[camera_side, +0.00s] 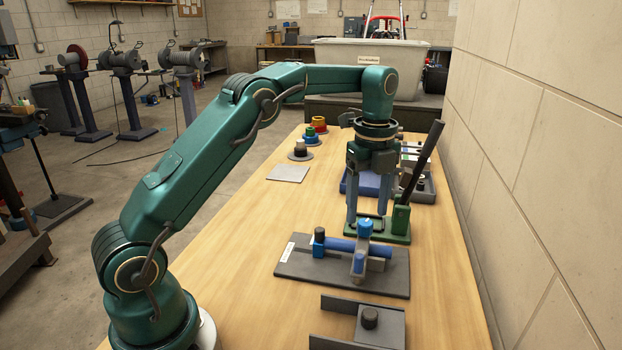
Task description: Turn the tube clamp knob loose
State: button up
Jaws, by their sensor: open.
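A blue tube (340,244) lies across a dark grey plate (310,276) at the front of the bench. A blue knob (365,228) stands upright on a grey clamp (359,262) at the tube's right part. A second post with a dark cap (319,233) stands at its left end. My gripper (368,214) points down with its fingers apart and nothing seen between them. In the picture it is just above and behind the blue knob. Its depth from the knob is hard to tell, and no contact shows.
A green-based fixture (400,222) with a long black lever (424,155) stands close right of my gripper. A blue-grey tray (425,189) is behind it. A dark bracket with a black knob (370,318) is in front. Coloured stacked pieces (318,125) stand at back left.

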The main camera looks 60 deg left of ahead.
aim_at(366, 223)
jog(key=shift+f, duration=1.65)
grip_shut()
